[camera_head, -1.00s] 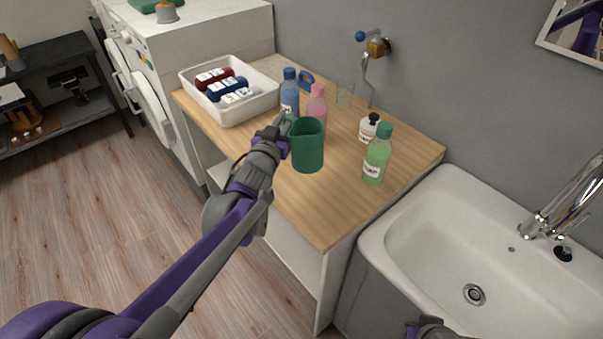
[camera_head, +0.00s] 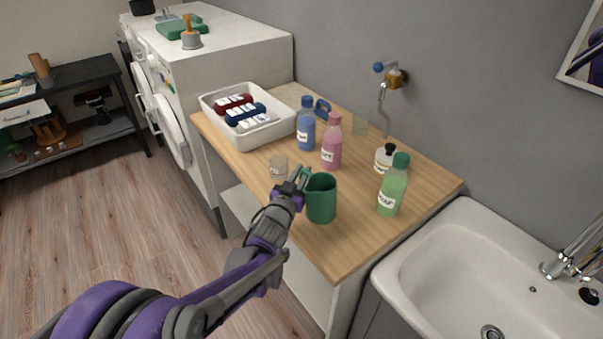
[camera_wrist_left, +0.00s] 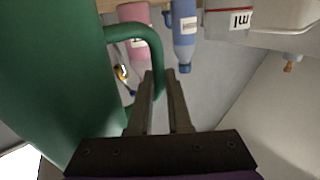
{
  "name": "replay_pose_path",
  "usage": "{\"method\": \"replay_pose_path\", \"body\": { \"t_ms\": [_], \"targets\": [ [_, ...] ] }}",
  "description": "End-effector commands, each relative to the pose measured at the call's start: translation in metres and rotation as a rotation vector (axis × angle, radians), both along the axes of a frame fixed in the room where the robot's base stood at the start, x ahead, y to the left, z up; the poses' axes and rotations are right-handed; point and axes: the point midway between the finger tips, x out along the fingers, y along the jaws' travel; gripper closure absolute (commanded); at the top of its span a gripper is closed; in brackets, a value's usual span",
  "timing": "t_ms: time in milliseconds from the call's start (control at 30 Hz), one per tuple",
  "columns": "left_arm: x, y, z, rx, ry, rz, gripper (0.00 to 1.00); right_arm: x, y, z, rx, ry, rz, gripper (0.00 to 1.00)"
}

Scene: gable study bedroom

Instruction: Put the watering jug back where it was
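The green watering jug (camera_head: 321,200) is upright over the front part of the wooden counter (camera_head: 365,235). I cannot tell whether its base touches the wood. My left gripper (camera_head: 299,180) is at the jug's handle, on the jug's left side. In the left wrist view the jug (camera_wrist_left: 45,75) fills the left side. Its handle curves to the fingertips of my left gripper (camera_wrist_left: 160,75), which stand close together and look shut on it. The finger contact is partly hidden. My right gripper is out of view.
Blue (camera_head: 306,130), pink (camera_head: 332,150) and green (camera_head: 391,190) bottles and a white bottle (camera_head: 383,159) stand behind and right. A white bin (camera_head: 270,132) is at the left, a sink (camera_head: 430,265) at the right.

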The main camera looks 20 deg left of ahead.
Motion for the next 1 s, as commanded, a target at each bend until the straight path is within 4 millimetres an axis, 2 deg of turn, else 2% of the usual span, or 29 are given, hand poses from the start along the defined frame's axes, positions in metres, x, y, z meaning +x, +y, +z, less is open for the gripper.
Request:
{"method": "replay_pose_path", "body": {
  "t_ms": [33,133,167,467,567,900,1000],
  "targets": [
    [0.000,0.000,-0.001,0.001,0.001,0.000,0.75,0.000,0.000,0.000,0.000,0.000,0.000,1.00],
    [0.000,0.000,0.000,0.001,0.000,0.000,0.57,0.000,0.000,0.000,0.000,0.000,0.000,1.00],
    [0.000,0.000,0.000,0.001,0.000,0.000,0.54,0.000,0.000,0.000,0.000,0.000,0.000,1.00],
    [0.000,0.000,-0.002,0.001,0.000,0.000,0.54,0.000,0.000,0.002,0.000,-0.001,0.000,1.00],
    [-0.012,0.001,-0.003,0.002,0.001,0.000,0.54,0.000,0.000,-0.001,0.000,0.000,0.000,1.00],
    [-0.079,0.007,-0.009,0.001,0.001,0.000,0.54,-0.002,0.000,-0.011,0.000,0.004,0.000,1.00],
    [-0.094,0.009,-0.009,0.002,0.001,0.001,0.54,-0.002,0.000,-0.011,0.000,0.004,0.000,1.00]
  ]
}}
